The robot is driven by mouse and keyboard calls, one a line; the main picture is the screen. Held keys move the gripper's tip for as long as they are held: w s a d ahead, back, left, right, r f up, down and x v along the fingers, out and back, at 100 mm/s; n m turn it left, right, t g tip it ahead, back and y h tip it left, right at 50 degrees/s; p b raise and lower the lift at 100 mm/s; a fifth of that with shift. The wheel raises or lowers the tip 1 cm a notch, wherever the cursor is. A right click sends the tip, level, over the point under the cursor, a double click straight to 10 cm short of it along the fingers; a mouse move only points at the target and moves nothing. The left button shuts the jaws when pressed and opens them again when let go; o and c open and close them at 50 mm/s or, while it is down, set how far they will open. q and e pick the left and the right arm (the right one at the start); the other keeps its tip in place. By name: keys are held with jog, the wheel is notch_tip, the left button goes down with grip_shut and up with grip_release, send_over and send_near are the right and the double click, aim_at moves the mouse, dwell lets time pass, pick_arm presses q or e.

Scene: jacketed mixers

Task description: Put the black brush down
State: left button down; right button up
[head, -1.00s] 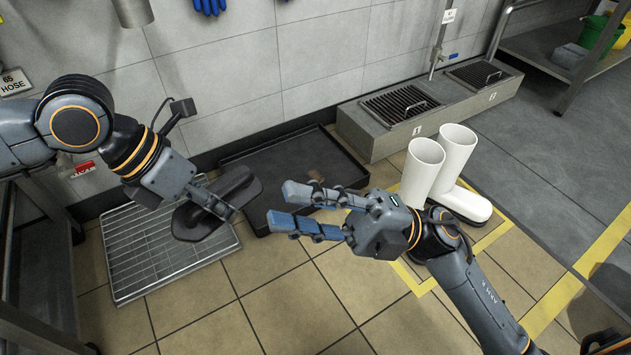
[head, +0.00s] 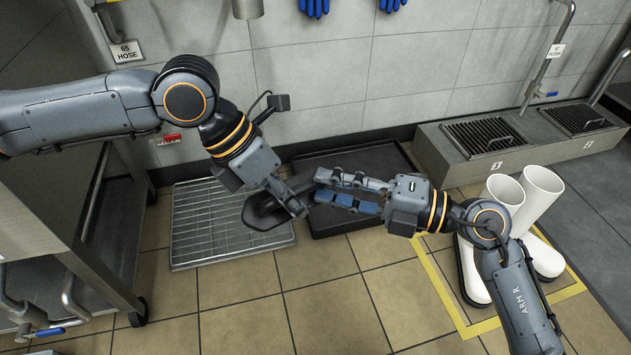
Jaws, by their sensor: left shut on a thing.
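The black brush (head: 262,214) is a dark, elongated thing in the head view, held above the floor between the wire rack and the black tray. My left gripper (head: 288,206) is shut on it from above, and its jaws partly hide it. My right gripper (head: 318,186) comes in from the right with its two blue-padded fingers apart. Its fingertips are right beside the brush's right end, overlapping it in the picture; I cannot tell whether they touch it.
A wire rack (head: 205,240) lies on the tiled floor at left, with a black tray (head: 345,226) against the wall. White boots (head: 510,190) stand at right in a yellow-marked square. A drain ledge (head: 450,168) runs along the wall. A steel cart (head: 50,215) stands at left.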

aim_at(313, 184)
pick_arm(q)
jog(key=shift+d+r, duration=0.1)
pick_arm(e)
jog(key=shift+x, duration=1.75)
jog(key=shift+s, duration=0.1)
jog(key=c, duration=0.6)
jog(key=shift+f, duration=0.1)
pick_arm(q)
jog(key=shift+r, duration=0.1)
pick_arm(e)
jog(key=shift+f, duration=0.15)
pick_arm(q)
jog(key=c, duration=1.2)
grip_release()
pick_arm(e)
jog(key=shift+r, duration=0.25)
